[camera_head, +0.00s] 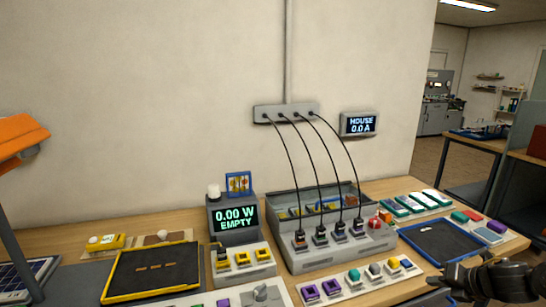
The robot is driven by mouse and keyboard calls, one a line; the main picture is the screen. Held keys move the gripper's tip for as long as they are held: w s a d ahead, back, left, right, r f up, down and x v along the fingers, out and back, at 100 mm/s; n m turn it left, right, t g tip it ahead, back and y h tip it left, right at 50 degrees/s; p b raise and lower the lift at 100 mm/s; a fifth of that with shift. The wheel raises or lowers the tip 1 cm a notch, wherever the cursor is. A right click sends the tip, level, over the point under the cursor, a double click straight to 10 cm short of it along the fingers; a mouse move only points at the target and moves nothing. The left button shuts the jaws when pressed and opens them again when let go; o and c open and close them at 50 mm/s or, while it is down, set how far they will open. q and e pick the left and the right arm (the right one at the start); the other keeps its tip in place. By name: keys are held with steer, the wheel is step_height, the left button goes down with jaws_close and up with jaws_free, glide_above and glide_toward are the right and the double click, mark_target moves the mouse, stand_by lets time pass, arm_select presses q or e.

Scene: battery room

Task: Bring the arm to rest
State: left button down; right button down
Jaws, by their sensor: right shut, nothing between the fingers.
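My right gripper (440,283) is at the lower right, shut and empty, just in front of the workbench (380,187). Its dark arm comes in from the right edge. It lies below a black tray with a blue rim (445,243) and right of a strip with round and coloured buttons (360,279). I see nothing between its fingers. My left gripper is not in view.
A grey unit (330,258) with several plugged black cables stands mid-bench. A meter reading "0.00 W EMPTY" (235,219) stands left of it. A yellow-rimmed black tray (152,268) and a solar panel (22,278) lie at left. An orange lamp (20,135) hangs above.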

steer(key=s+a+f+m+t, duration=0.1)
steer(key=s+a+f+m, duration=0.45)
steer(key=a, duration=0.45)
steer(key=s+a+f+m, duration=0.4)
steer(key=a+f+m, duration=0.3)
steer(key=a, duration=0.2)
steer(key=s+f+m+g+h, duration=0.35)
steer(key=s+m+g, duration=0.25)
steer(key=s+m, duration=1.45)
steer(key=s+f+n+g, duration=0.1)
steer(key=s+f+n, duration=0.15)
steer(key=f, duration=1.05)
steer(key=s+f+n, duration=0.2)
steer(key=s+f, duration=0.1)
steer(key=f, duration=1.1)
steer(key=s+d+f+g, duration=0.1)
steer(key=s+d+f, duration=0.1)
steer(key=s+f, duration=1.3)
steer(key=shift+s+f+g, duration=0.3)
steer(key=shift+s+f, duration=0.05)
steer(key=shift+s, duration=0.15)
